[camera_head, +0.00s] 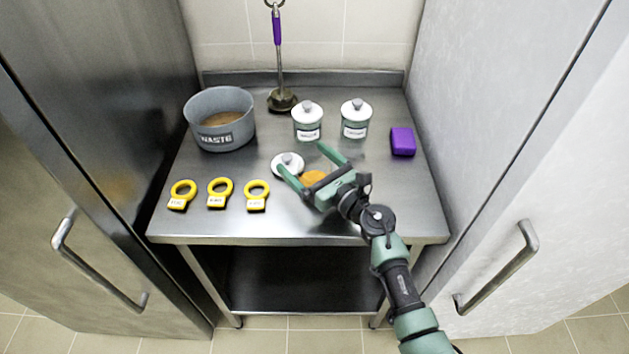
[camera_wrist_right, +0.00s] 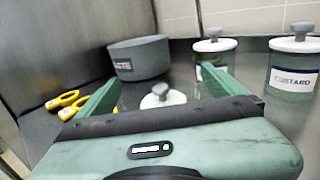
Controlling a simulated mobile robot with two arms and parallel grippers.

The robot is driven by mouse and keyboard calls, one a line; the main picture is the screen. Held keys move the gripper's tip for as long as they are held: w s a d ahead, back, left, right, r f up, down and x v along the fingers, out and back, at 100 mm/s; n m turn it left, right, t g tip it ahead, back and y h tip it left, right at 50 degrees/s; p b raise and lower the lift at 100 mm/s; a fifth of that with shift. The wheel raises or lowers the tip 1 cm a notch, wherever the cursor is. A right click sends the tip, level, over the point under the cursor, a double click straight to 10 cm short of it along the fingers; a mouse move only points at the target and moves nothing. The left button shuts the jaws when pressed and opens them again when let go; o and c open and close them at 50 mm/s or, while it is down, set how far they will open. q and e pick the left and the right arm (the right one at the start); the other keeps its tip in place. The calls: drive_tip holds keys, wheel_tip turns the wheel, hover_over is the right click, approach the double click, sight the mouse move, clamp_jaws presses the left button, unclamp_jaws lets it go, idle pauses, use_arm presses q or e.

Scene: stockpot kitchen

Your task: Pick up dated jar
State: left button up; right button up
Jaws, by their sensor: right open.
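Two lidded jars with white labels stand at the back of the steel table: a left jar (camera_head: 308,121) and a right jar (camera_head: 355,118). In the right wrist view the right jar (camera_wrist_right: 293,78) has a label that seems to end in "TARD"; I cannot make out a date on either. My right gripper (camera_head: 300,156) is open, in front of the jars. A white knobbed lid (camera_head: 289,160) is by its left finger and shows between the fingers in the wrist view (camera_wrist_right: 163,96). An orange patch (camera_head: 314,177) is partly hidden under the gripper. My left gripper is out of view.
A grey WASTE pot (camera_head: 220,137) with brown contents is at the back left. Several yellow ring tags (camera_head: 220,191) lie at the front left. A purple block (camera_head: 403,141) is at the right. A purple-handled ladle (camera_head: 278,60) hangs at the back. Tall cabinets flank the table.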

drive_tip(key=shift+r, duration=0.1)
drive_tip(key=c, duration=2.1)
use_arm(q)
drive_tip(key=r+p, duration=0.2)
drive_tip(key=s+r+p, duration=0.1)
drive_tip(key=r+p, duration=0.1)
drive_tip(key=shift+r, duration=0.1)
use_arm(e)
wheel_tip(320, 180, up, 10)
